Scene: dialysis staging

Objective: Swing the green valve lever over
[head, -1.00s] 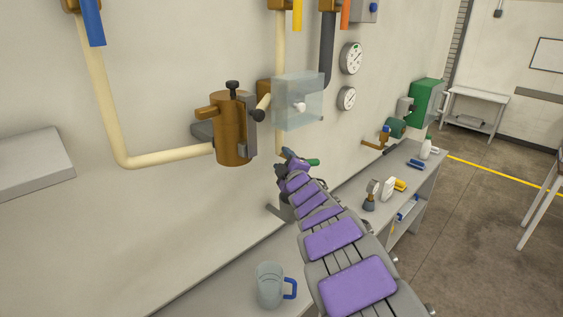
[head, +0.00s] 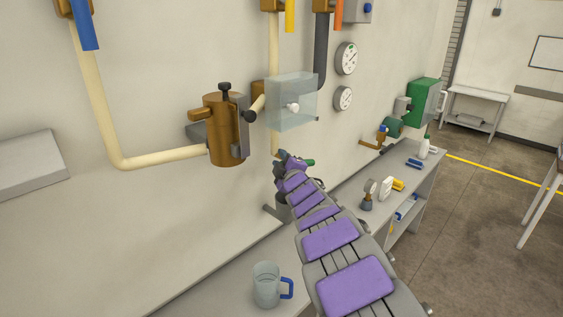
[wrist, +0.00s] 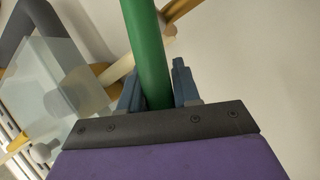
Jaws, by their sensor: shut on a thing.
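The green lever (wrist: 147,45) shows in the wrist view as a thick green bar running from the top edge down between the two fingers of my gripper (wrist: 158,88). My gripper is shut on it. In the head view my gripper (head: 283,157) is near the wall, below the clear box, and only the lever's green end (head: 310,162) shows beside it. The lever's pivot is hidden behind my arm.
A clear box (head: 285,112) with a white knob is on the wall above my gripper. A brown canister (head: 222,135) is to its left. A mug (head: 266,285) stands on the bench, left of my arm. Bottles and tools lie further along the bench.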

